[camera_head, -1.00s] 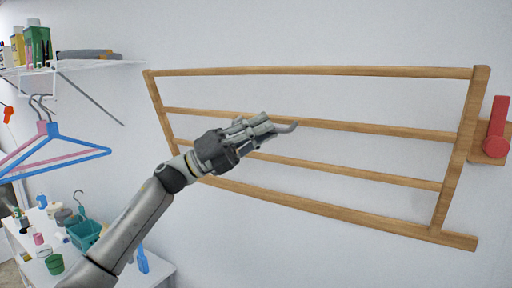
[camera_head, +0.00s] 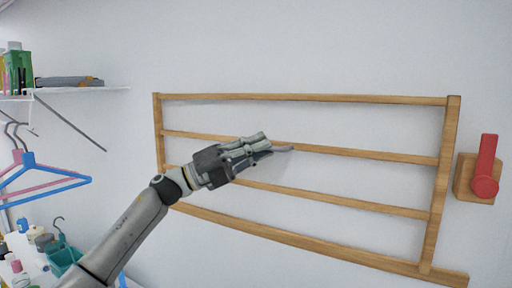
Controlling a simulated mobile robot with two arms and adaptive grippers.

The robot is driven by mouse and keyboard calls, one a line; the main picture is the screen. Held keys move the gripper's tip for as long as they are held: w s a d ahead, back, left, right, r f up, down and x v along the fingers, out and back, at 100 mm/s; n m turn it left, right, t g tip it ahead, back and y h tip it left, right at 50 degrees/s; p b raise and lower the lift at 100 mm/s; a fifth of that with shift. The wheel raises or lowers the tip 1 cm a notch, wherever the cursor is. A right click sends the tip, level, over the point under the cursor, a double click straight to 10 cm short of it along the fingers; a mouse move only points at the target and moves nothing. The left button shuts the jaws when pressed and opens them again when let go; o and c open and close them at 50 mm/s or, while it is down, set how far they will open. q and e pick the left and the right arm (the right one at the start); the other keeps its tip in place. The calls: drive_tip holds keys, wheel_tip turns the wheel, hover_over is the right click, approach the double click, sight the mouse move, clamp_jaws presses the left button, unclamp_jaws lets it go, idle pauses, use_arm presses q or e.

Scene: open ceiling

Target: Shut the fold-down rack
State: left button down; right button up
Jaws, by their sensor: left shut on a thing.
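The fold-down rack (camera_head: 340,201) is a wooden frame with several horizontal bars on the white wall. It stands close to upright, nearly flat against the wall. My left gripper (camera_head: 268,148) is at the rack's second bar from the top, left of its middle. It is shut on that bar, though the fingers hide the exact contact. A red latch handle (camera_head: 487,165) on a wooden block (camera_head: 466,180) is on the wall to the right of the rack, pointing up. My right gripper is not in view.
A wall shelf (camera_head: 85,91) with bottles and folded cloth is at the upper left. Blue and pink hangers (camera_head: 45,178) hang below it. A white table with a teal basket (camera_head: 64,258) and small containers is at the lower left. The wall above the rack is bare.

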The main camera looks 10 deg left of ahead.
use_arm(q)
drive_tip(key=shift+a+r, duration=0.15)
drive_tip(key=shift+r, duration=0.35)
drive_tip(key=c, duration=1.5)
unclamp_jaws()
drive_tip(key=shift+s+r, duration=0.1)
drive_tip(key=shift+w+d+f, duration=0.2)
drive_tip(key=shift+w+f, duration=0.05)
drive_tip(key=shift+f, duration=0.05)
drive_tip(key=shift+a+f, duration=0.35)
drive_tip(key=v, duration=1.1)
drive_tip(key=shift+s+r, duration=0.1)
drive_tip(key=shift+s, duration=0.1)
drive_tip(key=shift+a, duration=0.1)
